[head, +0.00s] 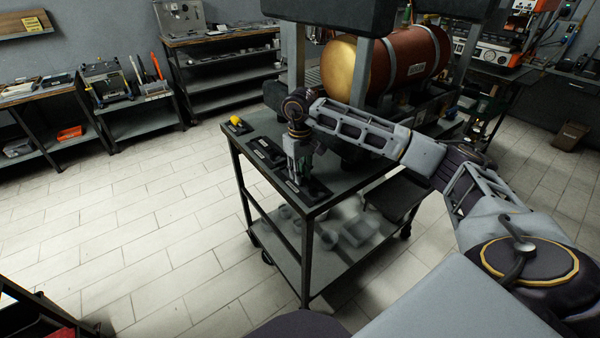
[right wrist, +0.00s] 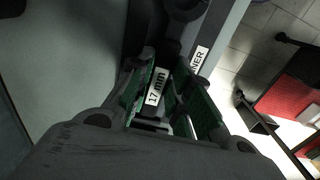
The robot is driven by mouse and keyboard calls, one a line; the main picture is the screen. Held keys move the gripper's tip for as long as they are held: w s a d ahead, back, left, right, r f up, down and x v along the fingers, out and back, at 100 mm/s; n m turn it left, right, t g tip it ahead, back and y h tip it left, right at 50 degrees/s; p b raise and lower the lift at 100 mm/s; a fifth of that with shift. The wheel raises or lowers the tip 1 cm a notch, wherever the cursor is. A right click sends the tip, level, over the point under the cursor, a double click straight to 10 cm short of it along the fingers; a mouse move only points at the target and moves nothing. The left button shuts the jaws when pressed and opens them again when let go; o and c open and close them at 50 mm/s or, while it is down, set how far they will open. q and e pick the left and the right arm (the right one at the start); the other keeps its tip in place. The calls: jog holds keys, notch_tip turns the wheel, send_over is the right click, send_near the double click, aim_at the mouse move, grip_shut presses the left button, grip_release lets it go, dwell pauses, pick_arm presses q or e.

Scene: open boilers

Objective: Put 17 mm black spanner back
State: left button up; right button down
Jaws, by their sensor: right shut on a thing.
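My right gripper (head: 300,176) points down over the front black tray (head: 319,192) on the cart's top, near its corner. In the right wrist view its green-padded fingers (right wrist: 168,92) are shut on a dark, narrow thing between them, which I take to be the black spanner (right wrist: 171,52). A white "17 mm" label (right wrist: 157,88) shows between the fingers. A second label ending in "NER" (right wrist: 199,60) shows just beyond them. Most of the spanner is hidden by the fingers, and I cannot tell whether it touches the tray. My left gripper is not in view.
The cart (head: 258,218) carries another black tray (head: 266,152) and a farther tray with a yellow thing (head: 236,121). Its lower shelf holds grey containers (head: 359,231). A red and brass boiler (head: 405,58) stands behind. Tiled floor to the left is clear.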

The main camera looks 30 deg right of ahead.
jog(key=shift+f, duration=0.15)
jog(key=c, duration=1.3)
grip_release()
notch_tip(320, 180, up, 12)
jog(key=shift+r+b, duration=0.2)
jog(key=shift+b, duration=0.1)
